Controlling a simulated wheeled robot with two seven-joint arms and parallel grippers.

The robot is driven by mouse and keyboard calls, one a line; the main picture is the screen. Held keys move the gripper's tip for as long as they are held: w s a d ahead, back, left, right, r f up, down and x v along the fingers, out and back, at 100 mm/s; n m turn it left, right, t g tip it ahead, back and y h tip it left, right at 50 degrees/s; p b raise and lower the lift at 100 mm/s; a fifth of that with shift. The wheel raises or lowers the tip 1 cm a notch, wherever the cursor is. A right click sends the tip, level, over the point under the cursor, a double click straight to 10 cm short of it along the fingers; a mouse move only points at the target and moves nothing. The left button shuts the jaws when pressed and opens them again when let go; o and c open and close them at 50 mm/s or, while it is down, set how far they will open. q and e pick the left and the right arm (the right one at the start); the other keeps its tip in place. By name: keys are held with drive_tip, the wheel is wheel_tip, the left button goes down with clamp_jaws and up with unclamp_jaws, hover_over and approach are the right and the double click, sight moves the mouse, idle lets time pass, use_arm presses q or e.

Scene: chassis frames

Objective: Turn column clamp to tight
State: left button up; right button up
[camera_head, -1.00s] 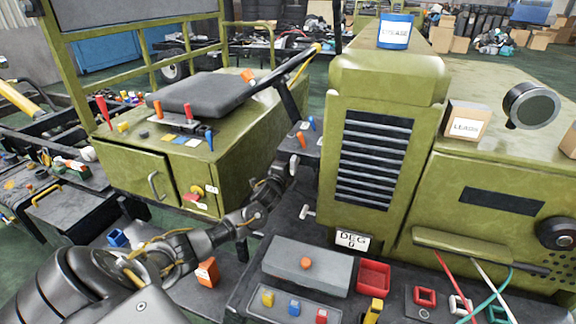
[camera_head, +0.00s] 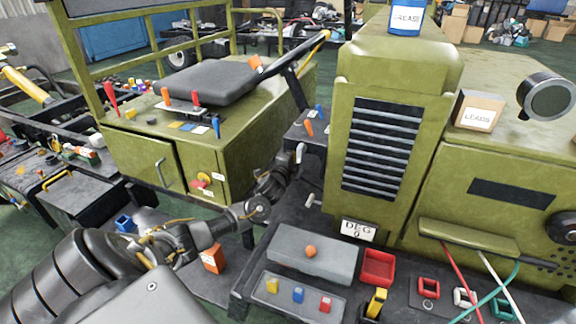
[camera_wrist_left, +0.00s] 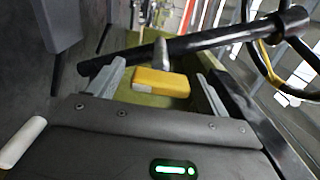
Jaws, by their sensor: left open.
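In the head view the block is not distinguishable. My right gripper is not in view.
The steering wheel (camera_wrist_left: 275,62) is close on the right. The green grille housing (camera_head: 385,130) stands right of my gripper, the black seat (camera_head: 207,87) to the left. A small shelf with orange and blue levers (camera_head: 308,128) is beside the gripper. A white T-handle (camera_head: 313,200) lies below.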

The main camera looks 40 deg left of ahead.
use_arm(q)
drive_tip(key=b+v, duration=0.1)
drive_tip(key=v, duration=0.8)
